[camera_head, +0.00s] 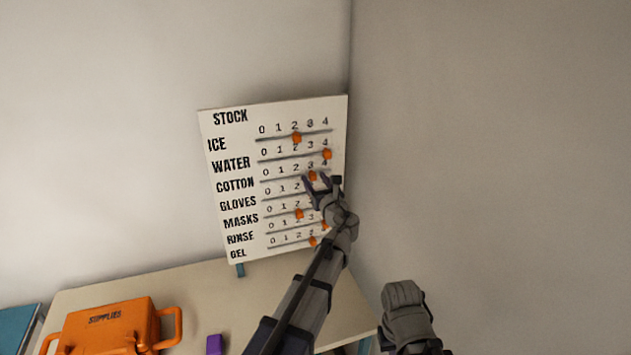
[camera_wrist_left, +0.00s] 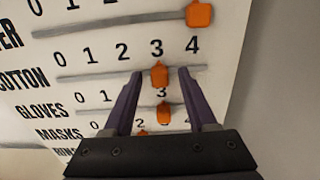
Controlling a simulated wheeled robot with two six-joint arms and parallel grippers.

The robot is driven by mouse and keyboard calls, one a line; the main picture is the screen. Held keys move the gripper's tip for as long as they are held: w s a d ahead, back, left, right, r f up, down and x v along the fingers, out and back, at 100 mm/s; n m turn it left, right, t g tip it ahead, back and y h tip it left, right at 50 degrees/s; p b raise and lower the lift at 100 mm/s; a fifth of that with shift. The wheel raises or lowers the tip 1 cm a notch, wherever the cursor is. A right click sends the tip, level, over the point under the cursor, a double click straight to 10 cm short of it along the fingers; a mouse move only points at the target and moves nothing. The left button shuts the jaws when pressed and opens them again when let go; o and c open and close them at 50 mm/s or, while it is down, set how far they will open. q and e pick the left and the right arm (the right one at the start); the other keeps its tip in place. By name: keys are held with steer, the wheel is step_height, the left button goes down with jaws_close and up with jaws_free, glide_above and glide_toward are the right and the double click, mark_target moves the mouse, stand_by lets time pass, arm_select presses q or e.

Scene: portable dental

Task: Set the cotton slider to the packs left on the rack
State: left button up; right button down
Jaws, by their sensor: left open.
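The white stock board (camera_head: 232,160) stands tilted on the table with labelled slider rows numbered 0 to 4. The orange cotton slider (camera_head: 312,175) sits at 3 on its row; the left wrist view shows it there too (camera_wrist_left: 159,75). My left gripper (camera_head: 315,181) is open at the board. Its two purple-grey fingers (camera_wrist_left: 160,77) stand on either side of the cotton slider, with a visible gap on each side. It hides parts of the lower rows in the head view. No rack or cotton packs show. My right gripper's fingers do not show.
The water slider (camera_wrist_left: 200,14) at 4 is just above, and the gloves slider (camera_wrist_left: 164,112) just below. An orange supplies case (camera_head: 105,328) and a purple block (camera_head: 214,344) are on the table (camera_head: 190,285). A wall (camera_head: 480,150) rises close on the right.

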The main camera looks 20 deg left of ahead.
arm_select(q)
steer(key=shift+c, duration=0.4)
jaws_close()
stand_by(1.0)
